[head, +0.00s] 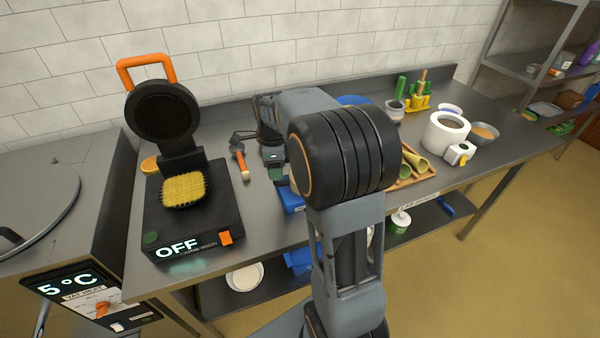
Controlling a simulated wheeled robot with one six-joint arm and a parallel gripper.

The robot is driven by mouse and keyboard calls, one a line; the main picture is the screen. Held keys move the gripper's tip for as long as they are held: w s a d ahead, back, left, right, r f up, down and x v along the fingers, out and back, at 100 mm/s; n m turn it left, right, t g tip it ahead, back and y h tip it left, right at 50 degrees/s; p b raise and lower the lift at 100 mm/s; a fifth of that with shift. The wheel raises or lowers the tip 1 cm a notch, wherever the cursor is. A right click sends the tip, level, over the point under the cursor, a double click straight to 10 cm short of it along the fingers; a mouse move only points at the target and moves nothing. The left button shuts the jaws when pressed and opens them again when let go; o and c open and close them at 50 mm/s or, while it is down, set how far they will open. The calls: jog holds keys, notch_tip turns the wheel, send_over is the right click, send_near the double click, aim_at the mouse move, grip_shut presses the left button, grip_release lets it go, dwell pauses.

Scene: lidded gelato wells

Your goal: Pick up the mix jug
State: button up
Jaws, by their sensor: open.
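No vessel in the head view can be told for certain as the mix jug. My gripper (243,137) is over the left-middle of the counter, near the wall side, well apart from the white vessel. It is open, and I see nothing held in it. My arm hides part of the counter's middle.
A waffle iron (193,228) stands open at the left, with a yellow waffle (184,190). A brush (241,163) lies beside it. A wooden tray (424,175) with cones (415,160), a bowl (484,133) and a green-and-yellow rack (418,102) are at the right.

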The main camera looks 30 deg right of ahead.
grip_shut()
dwell(0.3)
jog(key=shift+r, duration=0.1)
